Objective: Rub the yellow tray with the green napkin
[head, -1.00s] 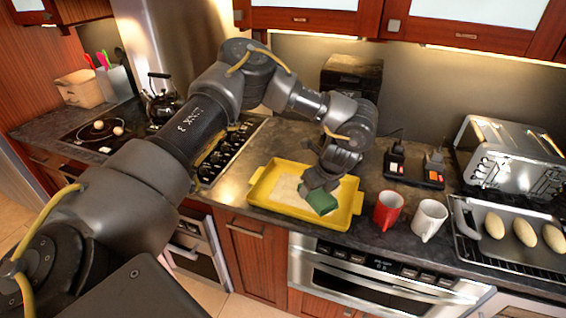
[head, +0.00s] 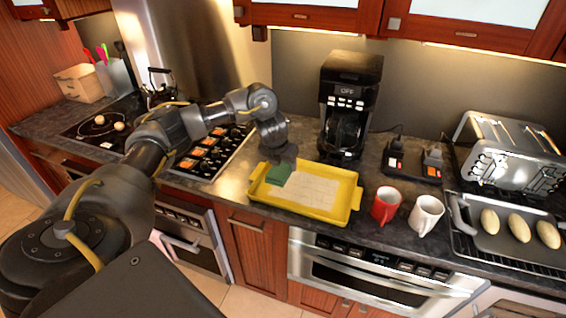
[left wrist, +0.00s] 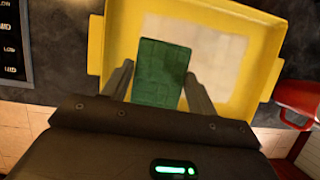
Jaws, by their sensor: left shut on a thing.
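The yellow tray (head: 335,212) lies on the dark counter, with a pale whitish area (head: 312,188) on its floor. My left gripper (head: 282,163) is over the tray's left part, pointing down, and is shut on the green napkin (head: 278,175). The napkin is a folded green block at the tray's left side; whether it touches the floor is hard to tell. In the left wrist view the napkin (left wrist: 160,72) sits between the two fingers (left wrist: 158,85), with the tray (left wrist: 235,22) around it. My right gripper is not in view.
A red mug (head: 386,205) and a white mug (head: 426,215) stand right of the tray. A coffee maker (head: 350,100) stands behind it. A stove (head: 205,150) is at the left; a toaster (head: 510,145) and baking tray (head: 475,212) with bread rolls are at the right.

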